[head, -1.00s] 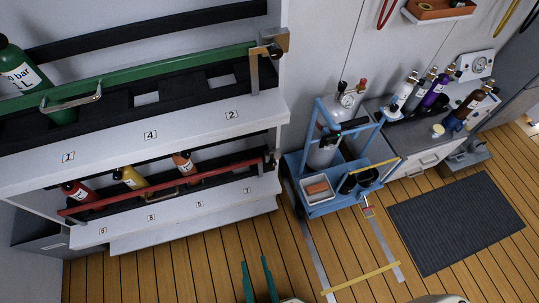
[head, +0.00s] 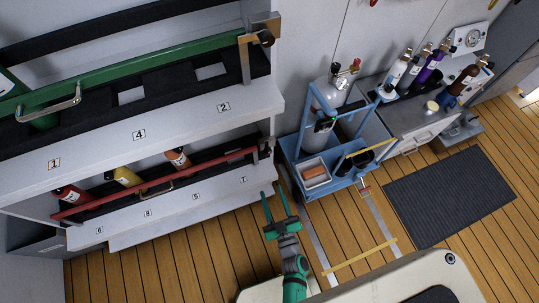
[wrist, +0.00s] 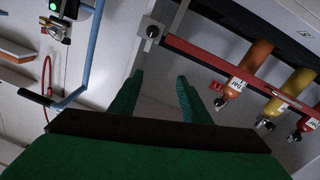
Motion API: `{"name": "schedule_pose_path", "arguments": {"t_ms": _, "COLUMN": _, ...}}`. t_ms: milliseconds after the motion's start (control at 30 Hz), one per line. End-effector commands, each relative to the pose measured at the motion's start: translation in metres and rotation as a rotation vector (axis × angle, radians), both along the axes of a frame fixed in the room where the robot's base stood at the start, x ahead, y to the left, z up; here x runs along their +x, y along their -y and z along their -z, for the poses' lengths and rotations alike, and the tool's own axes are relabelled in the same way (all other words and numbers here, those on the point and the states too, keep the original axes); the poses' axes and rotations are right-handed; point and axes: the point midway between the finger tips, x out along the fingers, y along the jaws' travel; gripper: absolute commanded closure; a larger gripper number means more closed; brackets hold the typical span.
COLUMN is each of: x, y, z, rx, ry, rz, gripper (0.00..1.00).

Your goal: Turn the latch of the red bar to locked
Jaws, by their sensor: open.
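The red bar (head: 155,183) runs across the lower shelf in front of several cylinders, and it also shows in the wrist view (wrist: 225,66). Its latch, with a dark round knob (wrist: 152,31) on a grey plate, is at the bar's end; in the head view the latch (head: 266,147) is small at the right end, and its exact setting is hard to tell. My gripper (head: 275,190) is open and empty, below and slightly right of the latch in the head view. In the wrist view its green fingers (wrist: 158,80) point up toward the knob, apart from it.
A green bar (head: 140,68) with a handle crosses the upper shelf, with its own latch (head: 263,38) at the right. A blue cart (head: 325,187) with a cylinder and a tray stands close to the right of my gripper. Wooden floor (head: 200,255) lies open below the shelf.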

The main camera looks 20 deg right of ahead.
Motion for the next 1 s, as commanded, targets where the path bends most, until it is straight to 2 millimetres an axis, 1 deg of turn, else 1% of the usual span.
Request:
{"name": "schedule_pose_path", "arguments": {"t_ms": 33, "x": 0.017, "y": 0.012, "z": 0.01, "rx": -0.005, "ry": 0.006, "rz": 0.001, "gripper": 0.57}}
{"name": "schedule_pose_path", "arguments": {"t_ms": 100, "x": 0.034, "y": 0.024, "z": 0.022, "rx": -0.008, "ry": 0.009, "rz": -0.005, "gripper": 0.57}}
{"name": "schedule_pose_path", "arguments": {"t_ms": 200, "x": 0.053, "y": 0.037, "z": 0.036, "rx": -0.008, "ry": 0.007, "rz": -0.018, "gripper": 0.57}}
{"name": "schedule_pose_path", "arguments": {"t_ms": 300, "x": 0.066, "y": 0.046, "z": 0.044, "rx": -0.005, "ry": 0.005, "rz": -0.026, "gripper": 0.57}}
{"name": "schedule_pose_path", "arguments": {"t_ms": 400, "x": 0.074, "y": 0.05, "z": 0.049, "rx": -0.001, "ry": 0.003, "rz": -0.034, "gripper": 0.57}}
{"name": "schedule_pose_path", "arguments": {"t_ms": 567, "x": 0.085, "y": 0.051, "z": 0.05, "rx": 0.0, "ry": 0.004, "rz": -0.037, "gripper": 0.57}}
{"name": "schedule_pose_path", "arguments": {"t_ms": 667, "x": 0.098, "y": 0.052, "z": 0.05, "rx": 0.0, "ry": 0.004, "rz": -0.035, "gripper": 0.57}}
{"name": "schedule_pose_path", "arguments": {"t_ms": 900, "x": 0.141, "y": 0.052, "z": 0.05, "rx": 0.0, "ry": 0.004, "rz": -0.036, "gripper": 0.57}}
{"name": "schedule_pose_path", "arguments": {"t_ms": 1000, "x": 0.157, "y": 0.052, "z": 0.05, "rx": 0.0, "ry": 0.005, "rz": -0.036, "gripper": 0.57}}
